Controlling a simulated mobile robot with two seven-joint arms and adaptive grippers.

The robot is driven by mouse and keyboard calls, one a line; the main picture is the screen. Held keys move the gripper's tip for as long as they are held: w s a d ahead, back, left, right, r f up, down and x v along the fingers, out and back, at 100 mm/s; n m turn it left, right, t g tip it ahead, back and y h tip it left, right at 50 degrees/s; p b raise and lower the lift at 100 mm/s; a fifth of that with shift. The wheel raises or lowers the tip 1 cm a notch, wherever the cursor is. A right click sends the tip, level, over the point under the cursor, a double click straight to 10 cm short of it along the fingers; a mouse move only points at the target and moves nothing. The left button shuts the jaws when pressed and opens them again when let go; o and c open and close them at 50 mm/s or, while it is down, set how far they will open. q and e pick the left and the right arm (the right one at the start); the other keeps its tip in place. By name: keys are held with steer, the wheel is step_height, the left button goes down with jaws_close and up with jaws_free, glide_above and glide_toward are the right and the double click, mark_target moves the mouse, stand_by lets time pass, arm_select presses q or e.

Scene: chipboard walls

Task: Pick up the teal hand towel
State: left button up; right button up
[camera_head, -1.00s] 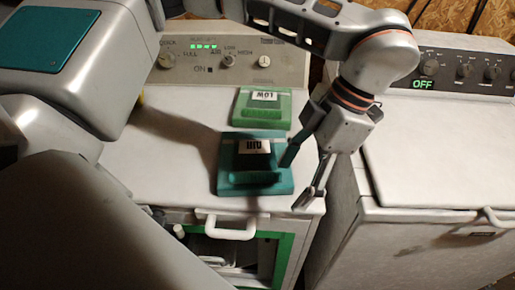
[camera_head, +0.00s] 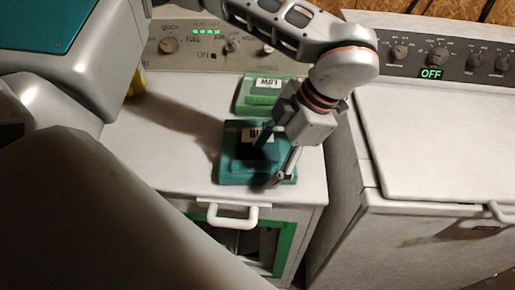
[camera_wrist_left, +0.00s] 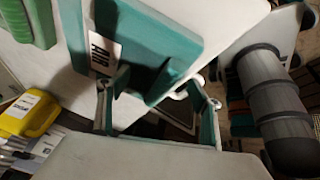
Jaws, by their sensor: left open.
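The teal hand towel (camera_head: 232,172) lies folded, with a white label, on top of the left white appliance near its front edge. It also shows in the wrist view (camera_wrist_left: 160,42). My left gripper (camera_head: 272,160) is open with its fingers pointing down at the towel's right part. One finger overlaps the towel and the other is at its front right edge. In the wrist view the spread fingers (camera_wrist_left: 158,104) are at the towel's near edge. I cannot tell whether they touch it. The gripper and its shadow hide part of the towel. My right gripper is not in view.
A green folded towel (camera_head: 258,97) lies just behind the teal one. The left appliance (camera_head: 165,150) has a panel behind and a white handle (camera_head: 232,216) in front. A second white appliance (camera_head: 440,140) stands right. A yellow container (camera_wrist_left: 28,112) is at the wrist view's left.

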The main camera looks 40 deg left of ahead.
arm_select(q)
steer(key=c, duration=1.7)
